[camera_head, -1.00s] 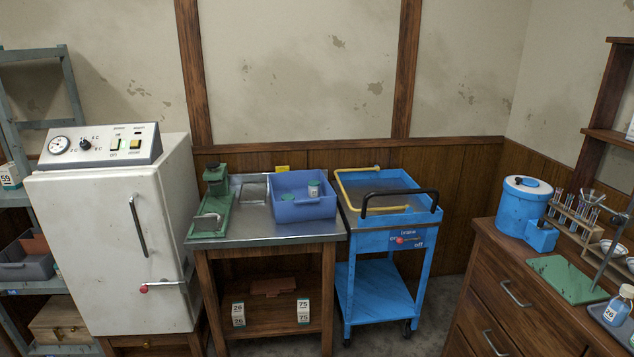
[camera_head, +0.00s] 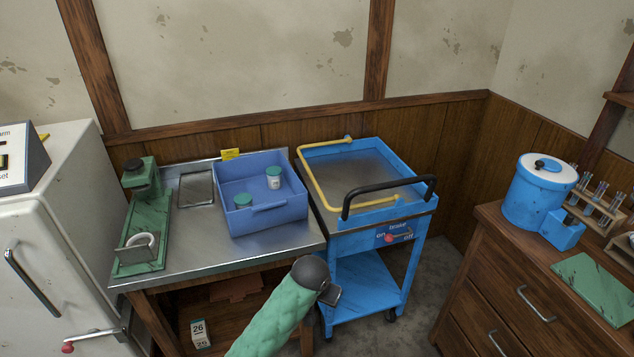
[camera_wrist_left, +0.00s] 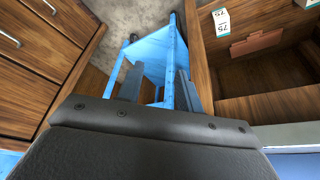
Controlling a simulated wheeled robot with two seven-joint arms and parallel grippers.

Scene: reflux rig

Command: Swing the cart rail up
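The blue cart (camera_head: 370,285) stands right of the steel-topped table. Its yellow rail (camera_head: 313,180) is a bent bar lying low along the tray's left side, with ends reaching along the back and front rims. A black push handle (camera_head: 385,189) arches above the cart's front. My left gripper (camera_head: 330,293) is in front of the cart, below tray height and apart from the rail; its fingers are hard to see there. In the left wrist view my left gripper (camera_wrist_left: 165,88) has its two fingers apart with nothing between them, and the cart's lower shelf (camera_wrist_left: 157,48) lies beyond. My right gripper is out of view.
The table (camera_head: 215,238) holds a blue bin (camera_head: 265,222) with jars and a green stand (camera_head: 148,215), close to the cart's left. A wooden drawer cabinet (camera_head: 500,290) stands to the right. A brake panel with a red knob (camera_head: 389,238) is on the cart's front.

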